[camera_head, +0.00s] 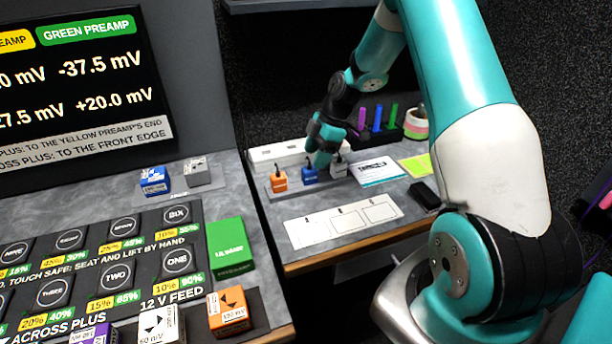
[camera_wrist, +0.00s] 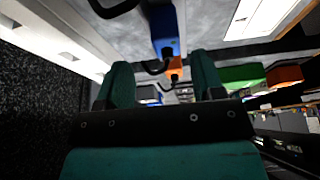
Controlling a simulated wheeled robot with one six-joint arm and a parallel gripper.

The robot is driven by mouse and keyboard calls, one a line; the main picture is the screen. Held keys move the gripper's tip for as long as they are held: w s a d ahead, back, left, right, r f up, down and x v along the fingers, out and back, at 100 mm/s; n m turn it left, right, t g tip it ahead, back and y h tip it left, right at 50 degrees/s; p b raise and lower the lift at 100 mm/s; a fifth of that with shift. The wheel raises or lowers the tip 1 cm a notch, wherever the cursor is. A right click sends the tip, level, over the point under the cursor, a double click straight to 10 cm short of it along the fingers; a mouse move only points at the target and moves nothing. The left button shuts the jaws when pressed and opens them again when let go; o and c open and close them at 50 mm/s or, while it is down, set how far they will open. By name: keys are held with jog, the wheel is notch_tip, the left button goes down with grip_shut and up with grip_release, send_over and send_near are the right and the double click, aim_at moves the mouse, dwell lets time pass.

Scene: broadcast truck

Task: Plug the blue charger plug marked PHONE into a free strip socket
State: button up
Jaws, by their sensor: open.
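My gripper (camera_head: 320,150) is just above and beside the blue plug in the head view, and partly hides this area. In the wrist view my gripper (camera_wrist: 161,72) is open, with a blue block (camera_wrist: 164,35), seemingly the same plug, showing beyond the gap between its fingers. I cannot tell whether they touch. The PHONE mark is not readable. The white socket strip (camera_head: 272,153) lies behind the plugs, its right part hidden by my gripper.
A white card with boxes (camera_head: 343,220) lies in front of the plugs. A dark phone-like object (camera_head: 424,196), pens (camera_head: 378,118) and tape rolls (camera_head: 416,124) are to the right. The left bench holds a green block (camera_head: 230,247) and several other blocks. A gap separates the benches.

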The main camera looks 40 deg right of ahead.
aim_at(310, 168)
jog(key=shift+s+p+x, duration=0.15)
jog(key=shift+p+x, duration=0.2)
jog(key=shift+x, duration=1)
jog(key=shift+s+p+x, duration=0.15)
jog(key=shift+p+x, duration=0.15)
jog(key=shift+x, duration=1.05)
jog(key=shift+a, duration=0.1)
jog(key=c, duration=1)
jog(key=shift+w+r, duration=0.1)
jog(key=shift+r, duration=0.05)
